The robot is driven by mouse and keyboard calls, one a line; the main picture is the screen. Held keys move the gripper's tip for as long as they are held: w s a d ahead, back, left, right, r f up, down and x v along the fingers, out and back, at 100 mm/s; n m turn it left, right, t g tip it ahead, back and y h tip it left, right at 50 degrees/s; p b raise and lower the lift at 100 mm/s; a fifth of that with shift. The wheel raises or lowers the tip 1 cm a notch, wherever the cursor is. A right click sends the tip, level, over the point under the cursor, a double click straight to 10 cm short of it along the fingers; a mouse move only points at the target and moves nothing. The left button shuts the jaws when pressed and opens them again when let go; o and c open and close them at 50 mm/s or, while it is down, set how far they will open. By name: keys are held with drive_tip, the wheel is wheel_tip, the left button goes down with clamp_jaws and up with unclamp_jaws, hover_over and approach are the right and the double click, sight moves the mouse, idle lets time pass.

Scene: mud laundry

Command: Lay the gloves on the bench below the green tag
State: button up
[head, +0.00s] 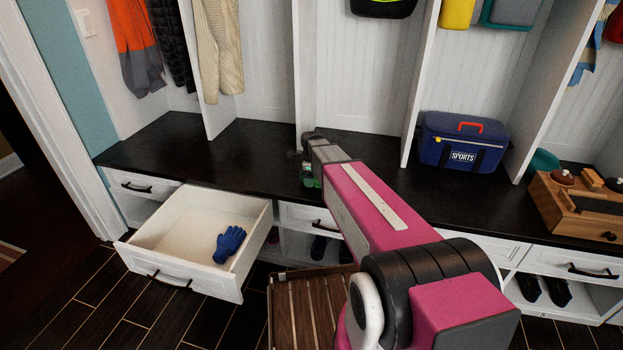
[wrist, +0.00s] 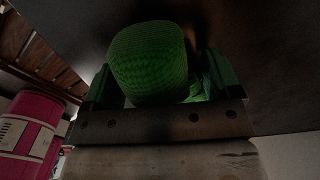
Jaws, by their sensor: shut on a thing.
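My gripper (head: 308,172) is over the dark bench top (head: 255,147), near the bench's front edge and the middle divider. It is shut on a green knitted thing that looks like a glove (wrist: 150,62). The glove fills the middle of the wrist view, and only a bit of green (head: 311,182) shows in the head view. I cannot tell whether it touches the bench. A blue glove (head: 229,243) lies in the open white drawer (head: 190,228) at lower left. I make out no green tag in either view.
A blue sports cooler (head: 462,143) and a wooden box (head: 578,207) stand on the bench to the right. Jackets (head: 140,45) hang at the left. White dividers (head: 420,80) split the bench. A wooden slatted thing (head: 305,305) is on the floor in front. The left bench section is clear.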

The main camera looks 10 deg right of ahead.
drive_tip(key=shift+f, duration=0.25)
drive_tip(key=shift+f, duration=0.15)
drive_tip(key=o, duration=0.8)
drive_tip(key=shift+c, duration=0.2)
wheel_tip(320, 180, up, 12)
drive_tip(key=shift+r, duration=0.1)
drive_tip(key=s+d+f+n, duration=0.1)
drive_tip(key=s+n, duration=0.2)
drive_tip(key=s, duration=0.1)
drive_tip(key=s+d+f+n, duration=0.1)
drive_tip(key=s+f+n, duration=0.1)
drive_tip(key=s+n, duration=0.2)
drive_tip(key=s+f+n, duration=0.2)
drive_tip(key=s+n, duration=0.2)
drive_tip(key=shift+s+d+f, duration=0.1)
drive_tip(key=shift+d+f, duration=0.05)
drive_tip(key=shift+d, duration=0.25)
drive_tip(key=s+d+f+n, duration=0.2)
drive_tip(key=s+f+n, duration=0.1)
drive_tip(key=s+n, duration=0.8)
drive_tip(key=shift+s+f+n, duration=0.2)
drive_tip(key=shift+n, duration=0.1)
